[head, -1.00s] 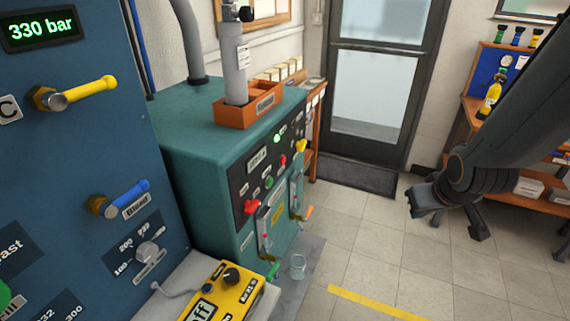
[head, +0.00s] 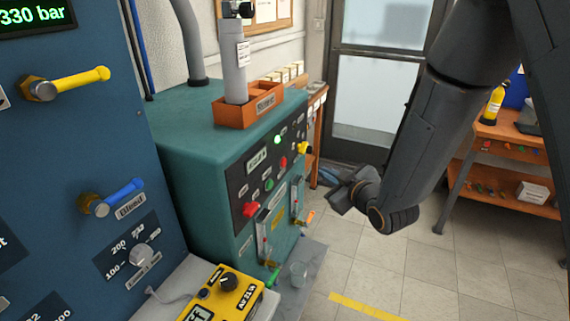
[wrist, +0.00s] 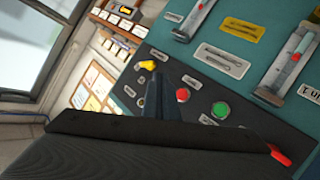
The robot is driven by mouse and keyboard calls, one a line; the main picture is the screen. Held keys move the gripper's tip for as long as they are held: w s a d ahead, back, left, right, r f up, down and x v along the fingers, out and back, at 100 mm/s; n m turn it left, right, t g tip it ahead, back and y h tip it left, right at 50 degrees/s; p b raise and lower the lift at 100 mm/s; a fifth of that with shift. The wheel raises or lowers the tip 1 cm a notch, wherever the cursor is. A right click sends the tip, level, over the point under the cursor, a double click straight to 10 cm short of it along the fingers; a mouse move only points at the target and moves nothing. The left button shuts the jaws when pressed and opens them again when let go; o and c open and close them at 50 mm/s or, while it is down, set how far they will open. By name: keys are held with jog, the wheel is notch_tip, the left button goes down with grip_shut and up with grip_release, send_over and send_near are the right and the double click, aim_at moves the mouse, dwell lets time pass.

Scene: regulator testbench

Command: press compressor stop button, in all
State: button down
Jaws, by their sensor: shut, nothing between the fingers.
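The compressor's black control panel (head: 240,182) is on the front of a teal cabinet. It carries a round red button (head: 283,162), which I take as the stop button, and a green button (head: 269,185) to its lower left; their labels are too small to read. In the wrist view the red button (wrist: 183,98) shows just right of my shut fingers, with the green button (wrist: 220,109) farther right. My gripper (head: 330,176) is shut and empty, in front of the panel's right side and apart from it in the head view.
A red knob (head: 250,209) and a yellow knob (head: 304,148) stick out from the panel's ends. A green lamp (head: 278,140) glows. Flow tubes are below the panel. An orange holder (head: 233,116) with a grey cylinder stands on top. A yellow meter (head: 236,298) is in front.

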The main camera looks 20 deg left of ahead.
jog(key=a, duration=0.8)
jog(key=shift+w+a, duration=0.35)
jog(key=shift+a, duration=0.2)
dwell(1.7)
jog(key=shift+a+b, duration=0.25)
jog(key=shift+b, duration=0.05)
jog(key=shift+w+a, duration=0.1)
jog(key=shift+a, duration=0.35)
dwell(0.8)
dwell(0.3)
jog(key=shift+d, duration=0.9)
jog(key=shift+s+d, duration=0.15)
jog(key=shift+d, duration=1.1)
jog(key=shift+s+d, duration=0.15)
jog(key=shift+d, duration=1.1)
